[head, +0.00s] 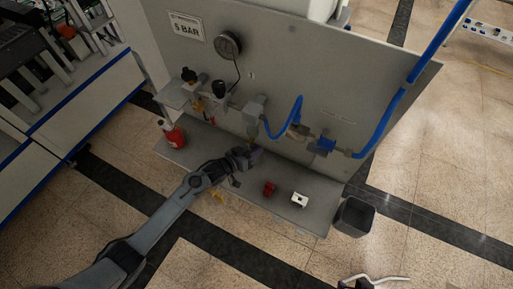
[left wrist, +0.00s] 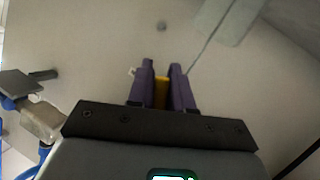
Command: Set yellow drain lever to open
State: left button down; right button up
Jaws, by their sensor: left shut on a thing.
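The yellow drain lever (left wrist: 161,91) shows as a yellow strip between the two purple fingers of my left gripper (left wrist: 162,85) in the left wrist view. The fingers are shut on it from both sides. In the head view my left gripper (head: 250,155) reaches in front of the grey panel, just below the grey filter body (head: 254,112). The lever is mostly hidden by the gripper there, so I cannot tell its angle.
The grey panel (head: 370,88) carries a gauge (head: 228,44), blue hoses (head: 403,92) and fittings. On the shelf (head: 240,190) below stand a red bottle (head: 173,135), a red part (head: 268,188) and a white block (head: 299,199). A dark bin (head: 354,216) stands at the right.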

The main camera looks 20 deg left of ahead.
pick_arm(q)
jog(key=shift+a+m+y+p, duration=0.4)
jog(key=shift+m+y, duration=0.1)
jog(key=shift+m, duration=0.3)
jog(key=shift+w, duration=0.1)
jog(key=c, duration=1.1)
grip_release()
jog(key=shift+a+f, duration=0.1)
jog(key=shift+f, duration=0.05)
jog(key=v, duration=1.1)
